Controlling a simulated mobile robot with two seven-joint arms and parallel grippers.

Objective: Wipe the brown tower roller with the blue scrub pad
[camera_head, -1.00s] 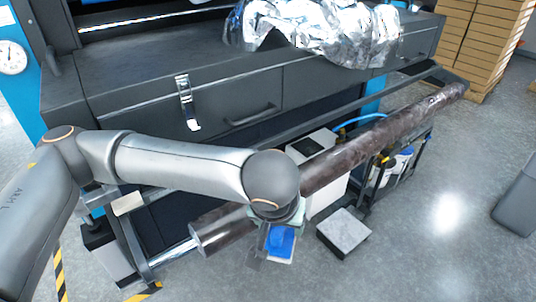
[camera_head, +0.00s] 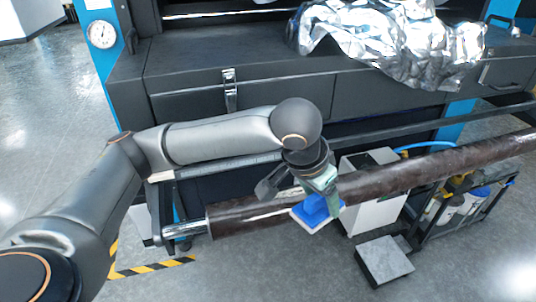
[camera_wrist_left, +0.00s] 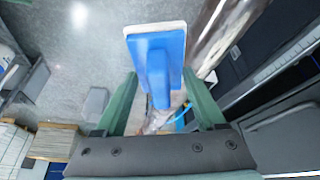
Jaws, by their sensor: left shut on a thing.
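The brown tower roller (camera_head: 400,179) is a long, mottled dark bar lying across the front of the machine, with a shiny metal shaft at its left end. My left gripper (camera_head: 321,186) has greenish fingers and is shut on the blue scrub pad (camera_head: 316,209), at the roller's left part. The pad has a blue handle and a white lower layer. It overlaps the roller's front edge in the head view; I cannot tell whether they touch. In the left wrist view the pad (camera_wrist_left: 158,48) sits between the fingers, beside the roller (camera_wrist_left: 222,35). My right gripper is not in view.
The dark machine (camera_head: 190,65) with crumpled silver film (camera_head: 390,40) on top stands behind the roller. Below are a white box (camera_head: 372,215), a grey block (camera_head: 384,262) and a cart with bottles (camera_head: 455,207). Open floor lies in front.

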